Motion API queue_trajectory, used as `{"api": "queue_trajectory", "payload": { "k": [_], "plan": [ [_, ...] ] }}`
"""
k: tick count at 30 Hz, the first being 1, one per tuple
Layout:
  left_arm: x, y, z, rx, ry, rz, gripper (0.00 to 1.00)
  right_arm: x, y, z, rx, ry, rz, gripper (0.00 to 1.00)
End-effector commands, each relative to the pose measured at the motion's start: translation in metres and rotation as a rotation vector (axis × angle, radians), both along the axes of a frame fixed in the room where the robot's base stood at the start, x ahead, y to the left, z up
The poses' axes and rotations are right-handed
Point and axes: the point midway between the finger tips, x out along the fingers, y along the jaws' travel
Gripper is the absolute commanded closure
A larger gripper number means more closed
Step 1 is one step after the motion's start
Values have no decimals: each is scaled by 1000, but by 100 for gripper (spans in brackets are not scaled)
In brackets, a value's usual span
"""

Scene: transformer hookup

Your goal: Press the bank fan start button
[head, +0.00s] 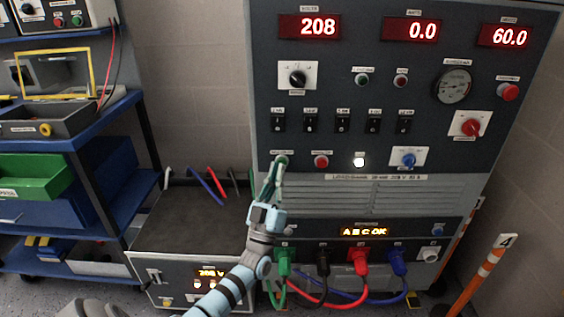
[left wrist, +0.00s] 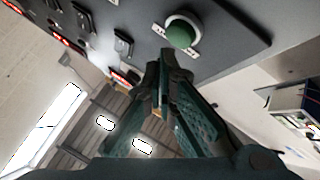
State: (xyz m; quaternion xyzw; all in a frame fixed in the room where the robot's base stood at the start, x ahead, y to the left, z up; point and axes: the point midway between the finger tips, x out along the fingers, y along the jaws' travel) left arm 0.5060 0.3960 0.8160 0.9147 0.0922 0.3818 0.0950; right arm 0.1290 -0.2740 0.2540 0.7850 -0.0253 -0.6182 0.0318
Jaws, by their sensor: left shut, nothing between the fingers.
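The tall dark load bank panel carries a row of buttons below its switches. A green button (left wrist: 181,33) in a pale ring shows in the left wrist view, just beyond my fingertips. In the head view the green button (head: 281,159) sits at the panel's lower left, right at my fingertips. My left gripper (head: 277,170) is shut and empty, pointing up at it; it also shows in the left wrist view (left wrist: 160,68). I cannot tell whether the tips touch the button. The label above it is too small to read. My right gripper is not in view.
A red button (head: 321,161), a lit white button (head: 359,162) and a blue knob (head: 408,159) stand to the right. Green, black, red and blue plugs with cables (head: 357,261) are below. A blue shelf cart (head: 100,125) is at left, an orange-striped post (head: 480,272) at right.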

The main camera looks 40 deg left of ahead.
Motion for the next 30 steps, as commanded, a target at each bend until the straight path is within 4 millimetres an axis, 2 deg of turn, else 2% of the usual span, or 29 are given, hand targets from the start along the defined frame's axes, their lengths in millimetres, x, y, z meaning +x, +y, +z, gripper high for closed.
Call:
{"api": "queue_trajectory", "payload": {
  "k": [11,21,30],
  "plan": [
    [-6,-5,1,0,2,0,100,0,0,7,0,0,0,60],
    [-44,-34,3,-2,2,0,100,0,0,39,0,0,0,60],
    [-50,-38,0,0,1,0,100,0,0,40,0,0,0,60]
  ]
}}
